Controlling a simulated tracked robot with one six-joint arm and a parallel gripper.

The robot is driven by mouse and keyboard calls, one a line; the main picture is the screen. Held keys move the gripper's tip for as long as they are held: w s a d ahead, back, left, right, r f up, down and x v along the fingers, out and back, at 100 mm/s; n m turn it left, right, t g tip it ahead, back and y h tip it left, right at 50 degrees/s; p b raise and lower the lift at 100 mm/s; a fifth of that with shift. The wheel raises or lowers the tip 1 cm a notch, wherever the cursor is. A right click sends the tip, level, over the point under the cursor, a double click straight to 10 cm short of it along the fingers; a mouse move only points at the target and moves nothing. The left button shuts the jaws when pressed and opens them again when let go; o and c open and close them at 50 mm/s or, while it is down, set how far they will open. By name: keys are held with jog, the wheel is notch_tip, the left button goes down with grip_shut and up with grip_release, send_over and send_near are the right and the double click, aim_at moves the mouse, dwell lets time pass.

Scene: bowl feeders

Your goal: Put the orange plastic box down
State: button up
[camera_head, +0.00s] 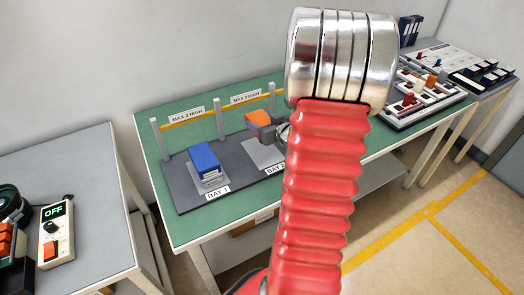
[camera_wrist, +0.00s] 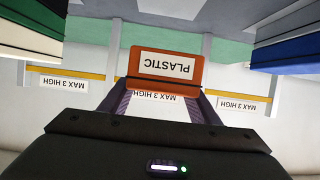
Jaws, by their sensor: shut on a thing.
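The orange plastic box (camera_head: 257,118) is above the second bay of the green-topped table in the head view. It also shows in the wrist view (camera_wrist: 165,54), with a white label reading PLASTIC, upside down in that picture. My gripper (camera_wrist: 161,88) is shut on it, with one finger at each side. In the head view my gripper (camera_head: 268,132) is partly hidden by my arm. A light grey pad (camera_head: 258,156) lies below the box, apart from it; its right part is hidden behind my arm.
A blue box (camera_head: 206,158) stands on the BAY 1 pad, left of the held box. Grey posts (camera_head: 219,118) with a yellow rail (camera_head: 203,119) and MAX 3 HIGH signs stand behind. A white tray of parts (camera_head: 425,95) is at right. A grey table (camera_head: 95,185) is at left.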

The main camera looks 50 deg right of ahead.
jog(key=shift+f, duration=0.1)
send_over(263, 151)
jog(key=shift+w+f, duration=0.15)
jog(key=shift+f, duration=2.65)
jog(key=shift+f, duration=2.05)
jog(key=shift+f, duration=0.1)
jog(key=o, duration=1.2)
jog(key=v, duration=1.2)
